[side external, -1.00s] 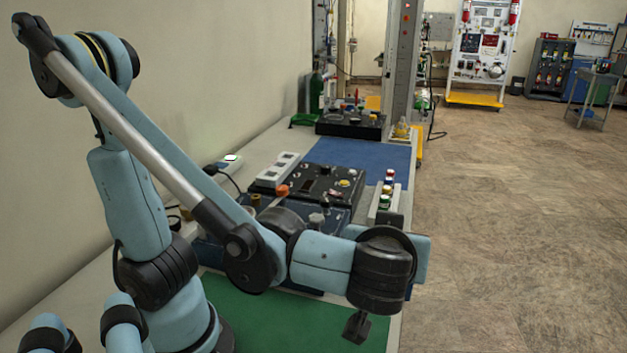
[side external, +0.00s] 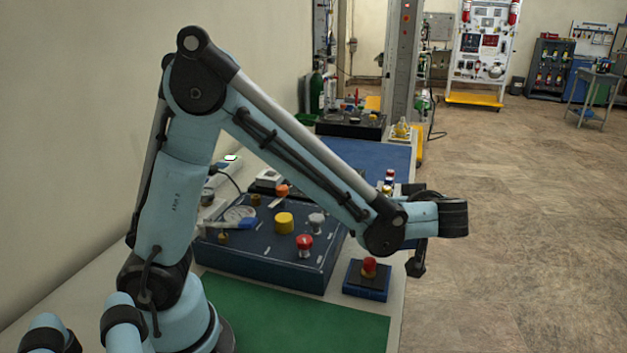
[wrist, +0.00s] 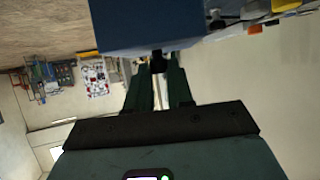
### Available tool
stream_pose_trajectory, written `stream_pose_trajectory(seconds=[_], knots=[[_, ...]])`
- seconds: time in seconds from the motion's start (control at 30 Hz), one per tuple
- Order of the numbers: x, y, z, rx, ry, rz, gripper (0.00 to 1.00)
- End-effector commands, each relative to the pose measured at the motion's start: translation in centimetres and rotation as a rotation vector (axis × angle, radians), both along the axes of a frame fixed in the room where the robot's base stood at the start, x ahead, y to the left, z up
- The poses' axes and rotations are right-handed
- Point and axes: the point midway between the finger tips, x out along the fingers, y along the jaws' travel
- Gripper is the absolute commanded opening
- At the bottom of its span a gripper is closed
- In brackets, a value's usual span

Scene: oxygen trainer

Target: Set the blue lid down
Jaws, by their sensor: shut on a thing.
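The blue lid (wrist: 140,28) looks like a large dark blue block across the top of the wrist view. A small black piece (wrist: 158,62) meets its edge between the fingertips. My gripper (wrist: 158,75) is shut there, its two dark fingers close on either side. In the side external view my gripper (side external: 416,268) hangs below the wrist, right of a low blue box with a red knob (side external: 367,281). I cannot make out the lid clearly in that view, nor how high it is above the bench.
A larger blue control box (side external: 265,252) with yellow, red and grey knobs stands left of the gripper. A green mat (side external: 290,320) in front is bare. A blue mat (side external: 365,158) lies farther back. The bench's right edge is close to the gripper, with open floor (side external: 520,230) beyond.

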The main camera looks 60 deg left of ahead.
Motion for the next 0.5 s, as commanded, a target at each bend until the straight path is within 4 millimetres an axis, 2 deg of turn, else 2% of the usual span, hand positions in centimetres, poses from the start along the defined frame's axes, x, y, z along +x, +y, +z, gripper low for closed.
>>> stream_pose_trajectory(seconds=[0.03, 0.2, 0.33, 0.5], knots=[[0.3, 1.2, -0.7, 0.001, 0.000, 0.007, 0.00], [1.5, 4.4, -2.8, 0.000, -0.001, 0.005, 0.00], [2.2, 6.2, -3.9, 0.000, -0.001, 0.003, 0.00], [2.5, 7.0, -4.6, 0.000, 0.000, -0.001, 0.00]])
